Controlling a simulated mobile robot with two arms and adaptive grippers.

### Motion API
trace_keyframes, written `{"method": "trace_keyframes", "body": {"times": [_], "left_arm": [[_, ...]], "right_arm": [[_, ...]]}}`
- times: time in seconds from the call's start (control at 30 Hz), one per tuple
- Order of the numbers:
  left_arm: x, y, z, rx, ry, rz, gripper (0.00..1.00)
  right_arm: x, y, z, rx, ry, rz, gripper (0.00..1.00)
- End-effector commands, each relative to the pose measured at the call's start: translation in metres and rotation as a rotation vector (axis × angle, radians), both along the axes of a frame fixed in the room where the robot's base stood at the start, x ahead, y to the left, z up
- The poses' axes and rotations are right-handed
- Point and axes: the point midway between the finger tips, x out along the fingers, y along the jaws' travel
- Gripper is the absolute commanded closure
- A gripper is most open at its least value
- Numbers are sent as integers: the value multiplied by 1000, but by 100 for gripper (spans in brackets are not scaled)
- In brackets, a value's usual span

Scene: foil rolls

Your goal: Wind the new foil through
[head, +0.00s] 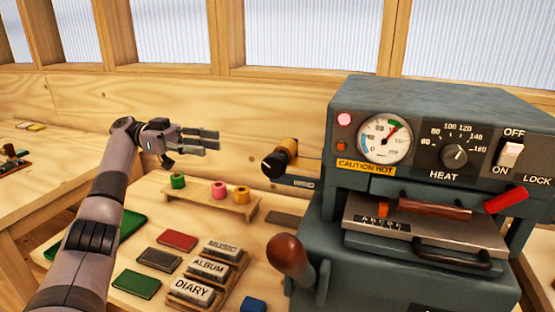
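A grey hot-stamping machine (345,230) fills the right side. On its left side a spindle with a black knob (273,164) carries a gold-orange foil roll (289,147). Three small foil rolls stand in a row on a low wooden rack (201,207): a green roll (178,181), a pink roll (219,190) and a yellow-orange roll (241,195). My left gripper (218,140) is above and behind the rack, left of the machine's spindle. Its fingers point right, lie apart and hold nothing. My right gripper is out of view.
The machine has a lit red lamp, a gauge (384,139), a heat dial (455,155), a power switch (509,154), a red lock lever (506,199) and a brown-knobbed lever (290,259). Stamp blocks (208,268) and coloured cards (177,241) lie in front of the rack.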

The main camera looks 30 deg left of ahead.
Motion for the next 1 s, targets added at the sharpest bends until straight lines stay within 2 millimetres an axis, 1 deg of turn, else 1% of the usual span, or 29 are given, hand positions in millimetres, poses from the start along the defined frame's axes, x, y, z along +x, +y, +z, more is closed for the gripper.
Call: {"method": "trace_keyframes", "body": {"times": [0.03,0.1,0.2,0.23,0.33,0.5,0.6,0.8,0.9,1.0], "left_arm": [[2,-5,-1,-1,-1,-5,60],[3,-12,-1,-1,-1,-6,60],[5,-21,-2,-2,0,0,60],[6,-24,-2,-3,-1,3,60],[10,-41,-3,4,4,2,60],[17,-74,-1,2,5,1,60],[22,-95,0,2,7,1,60],[31,-133,1,0,6,2,60],[35,-147,1,-1,7,4,60],[38,-156,0,-1,7,5,60]], "right_arm": [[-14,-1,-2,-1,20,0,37],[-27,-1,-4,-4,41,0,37],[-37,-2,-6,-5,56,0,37],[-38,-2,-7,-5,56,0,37],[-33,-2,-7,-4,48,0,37],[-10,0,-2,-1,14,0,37],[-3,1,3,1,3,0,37],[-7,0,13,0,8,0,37],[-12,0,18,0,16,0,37],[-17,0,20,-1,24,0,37]]}}
